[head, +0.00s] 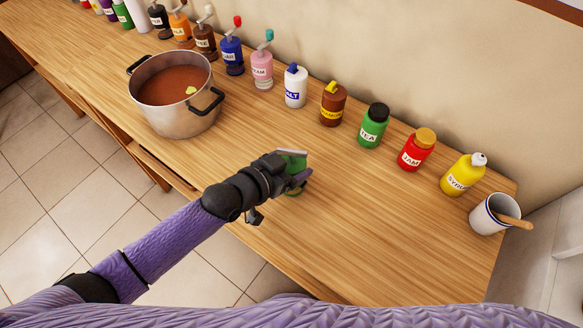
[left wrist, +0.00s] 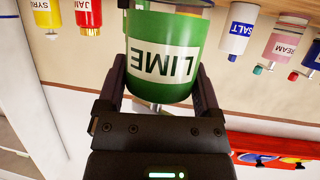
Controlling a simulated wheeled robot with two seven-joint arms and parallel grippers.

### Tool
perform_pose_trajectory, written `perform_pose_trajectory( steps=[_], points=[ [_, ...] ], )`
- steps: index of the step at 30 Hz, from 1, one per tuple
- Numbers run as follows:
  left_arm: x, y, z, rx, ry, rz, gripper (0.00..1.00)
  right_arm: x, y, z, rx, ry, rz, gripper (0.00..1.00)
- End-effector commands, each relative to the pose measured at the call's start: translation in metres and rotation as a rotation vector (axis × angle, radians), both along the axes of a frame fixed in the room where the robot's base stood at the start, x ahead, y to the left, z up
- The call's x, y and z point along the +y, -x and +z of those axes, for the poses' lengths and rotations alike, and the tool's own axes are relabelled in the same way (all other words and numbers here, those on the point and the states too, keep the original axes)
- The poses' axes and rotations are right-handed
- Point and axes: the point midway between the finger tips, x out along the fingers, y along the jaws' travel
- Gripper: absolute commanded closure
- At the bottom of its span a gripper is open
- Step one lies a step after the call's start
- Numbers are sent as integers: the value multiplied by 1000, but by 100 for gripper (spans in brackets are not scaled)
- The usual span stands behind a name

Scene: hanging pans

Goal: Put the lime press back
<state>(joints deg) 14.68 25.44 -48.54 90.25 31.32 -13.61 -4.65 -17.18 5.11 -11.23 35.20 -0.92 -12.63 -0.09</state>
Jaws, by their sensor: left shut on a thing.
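The lime press is a green cylinder with a white LIME label. My left gripper (head: 298,178) is shut on it near the front middle of the table. In the left wrist view the lime press (left wrist: 165,92) sits between the two fingers (left wrist: 160,85), its label upside down like the other bottles there. My right gripper is not in view.
A row of labelled bottles runs along the wall: pink cream (head: 262,70), salt (head: 295,87), green tea (head: 372,126), red jam (head: 416,150), yellow syrup (head: 462,175). A mug (head: 493,216) stands at right. A pot (head: 180,112) stands at left. The wooden table (head: 390,235) is clear around my gripper.

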Motion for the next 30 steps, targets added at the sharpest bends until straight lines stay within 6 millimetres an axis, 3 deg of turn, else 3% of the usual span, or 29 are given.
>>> perform_pose_trajectory(
  steps=[11,12,14,23,30],
  points=[
    [0,0,-6,-1,1,0,83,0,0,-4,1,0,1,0],
    [0,0,-5,-1,1,0,10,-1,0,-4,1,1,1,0],
    [0,0,-5,-1,1,0,0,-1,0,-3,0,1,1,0],
    [2,2,1,-1,0,1,0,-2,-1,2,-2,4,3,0],
    [36,37,23,1,-1,0,0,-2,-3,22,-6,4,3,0]
  ],
)
